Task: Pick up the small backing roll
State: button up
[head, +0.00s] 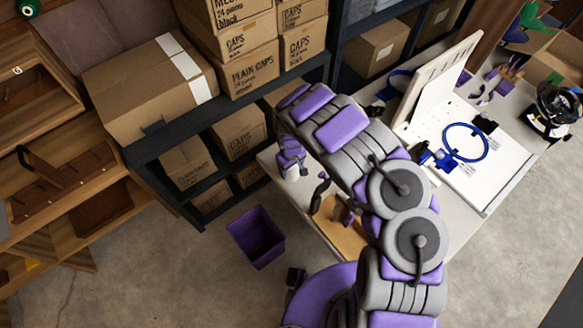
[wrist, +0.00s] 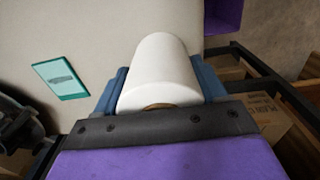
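The small backing roll (wrist: 160,70) is a white cylinder with a brown core showing at its near end. In the wrist view it lies between the two blue fingers of my gripper (wrist: 162,88). A finger sits against each side of it with no gap visible, and its far end sticks out past the fingertips. The fingers' inner faces are hidden by the roll. I cannot tell whether its far end touches the pale table below. In the head view my arm hides most of the gripper.
A teal card (wrist: 61,78) lies on the table. A purple bin (head: 257,237) stands on the floor beside the table corner. A dark shelf with cardboard boxes (head: 238,128) is close on the left. A white pegboard stand (head: 437,85) and a blue hoop (head: 465,143) occupy the table's right.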

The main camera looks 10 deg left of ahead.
jog(key=shift+a+f, duration=0.1)
jog(key=shift+a, duration=0.3)
jog(key=shift+c, duration=1.4)
jog(key=shift+d, duration=0.3)
jog(key=c, duration=0.4)
jog(key=shift+d, duration=0.15)
jog(key=shift+a+r+p, duration=0.2)
jog(key=shift+r+p, duration=0.15)
jog(key=shift+r, duration=0.4)
jog(key=r, duration=0.1)
jog(key=r+p, duration=0.1)
jog(key=shift+a+r, duration=0.2)
jog(key=shift+r, duration=0.15)
jog(key=s+a+p, duration=0.1)
jog(key=s+a, duration=0.1)
jog(key=s, duration=0.2)
jog(key=s+a+p, duration=0.1)
jog(key=s+a, duration=0.1)
jog(key=s, duration=0.3)
jog(key=s+a+r+p, duration=0.1)
jog(key=s+a+p, duration=0.1)
jog(key=s, duration=0.3)
jog(key=shift+s+a, duration=0.2)
jog(key=shift+a, duration=0.1)
